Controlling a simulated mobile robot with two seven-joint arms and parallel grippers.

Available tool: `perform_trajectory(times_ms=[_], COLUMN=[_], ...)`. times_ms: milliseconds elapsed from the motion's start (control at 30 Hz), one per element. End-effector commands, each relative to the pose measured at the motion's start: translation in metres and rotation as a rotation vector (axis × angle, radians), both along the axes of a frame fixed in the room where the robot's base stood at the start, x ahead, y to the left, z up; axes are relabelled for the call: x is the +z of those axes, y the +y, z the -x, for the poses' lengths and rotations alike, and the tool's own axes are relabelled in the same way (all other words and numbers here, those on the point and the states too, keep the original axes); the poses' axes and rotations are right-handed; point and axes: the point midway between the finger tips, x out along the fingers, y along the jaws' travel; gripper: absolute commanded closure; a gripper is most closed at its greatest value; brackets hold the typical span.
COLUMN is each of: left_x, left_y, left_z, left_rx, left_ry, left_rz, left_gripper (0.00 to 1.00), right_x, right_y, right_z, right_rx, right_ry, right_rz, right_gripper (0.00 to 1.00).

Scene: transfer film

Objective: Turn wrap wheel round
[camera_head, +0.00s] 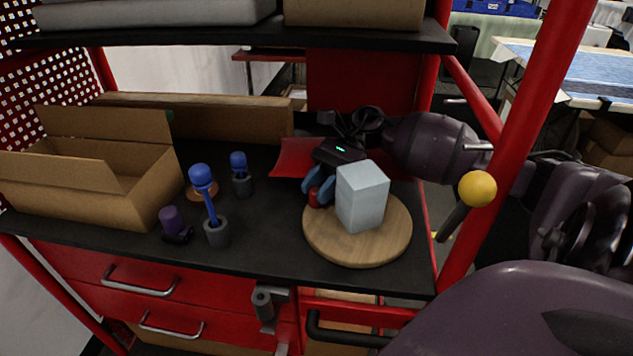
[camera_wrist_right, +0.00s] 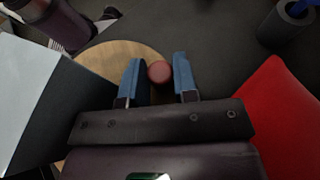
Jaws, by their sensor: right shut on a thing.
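The wrap wheel (camera_head: 375,248) is a round wooden disc lying flat at the right end of the black bench; part of it also shows in the right wrist view (camera_wrist_right: 150,52). A pale grey-blue block (camera_head: 361,196) stands on it, and its side fills the left of the wrist view (camera_wrist_right: 28,95). A red knob (camera_head: 314,197) stands near the wheel's left edge. My right gripper (camera_head: 318,190) reaches over from behind, its blue fingers shut on the knob (camera_wrist_right: 159,71). My left gripper is in neither view.
A red sheet or tray (camera_head: 295,158) lies behind the wheel's left side. Two dark holders (camera_head: 216,233) (camera_head: 242,185) with blue-handled tools and an open cardboard box (camera_head: 90,185) stand to the left. A red post with a yellow ball (camera_head: 478,189) rises at the right.

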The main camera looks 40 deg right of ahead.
Motion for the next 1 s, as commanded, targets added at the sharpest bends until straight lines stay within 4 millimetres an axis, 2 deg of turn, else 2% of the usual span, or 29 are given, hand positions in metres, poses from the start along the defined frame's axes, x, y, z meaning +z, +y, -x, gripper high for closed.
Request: perform_trajectory(times_ms=[33, 267, 300, 467, 800, 1000], left_x=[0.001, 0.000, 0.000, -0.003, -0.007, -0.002], left_y=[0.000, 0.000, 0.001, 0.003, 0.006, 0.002], left_z=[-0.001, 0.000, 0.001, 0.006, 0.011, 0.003], left_rx=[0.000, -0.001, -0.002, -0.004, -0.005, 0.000], left_ry=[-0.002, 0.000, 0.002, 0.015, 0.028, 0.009], left_rz=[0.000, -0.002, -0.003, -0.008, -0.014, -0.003], left_gripper=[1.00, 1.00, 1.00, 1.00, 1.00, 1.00], right_x=[0.005, 0.005, 0.005, 0.004, 0.002, 0.001], right_y=[0.001, 0.001, 0.001, 0.001, 0.000, 0.002], right_z=[-0.004, -0.004, -0.004, -0.003, -0.002, -0.003], right_rx=[-0.011, -0.011, -0.011, -0.009, -0.006, -0.008], right_ry=[-0.015, -0.015, -0.015, -0.011, -0.006, -0.004], right_rz=[-0.007, -0.008, -0.008, -0.006, -0.003, -0.002], right_gripper=[1.00, 1.00, 0.70, 0.47, 0.47, 0.47])
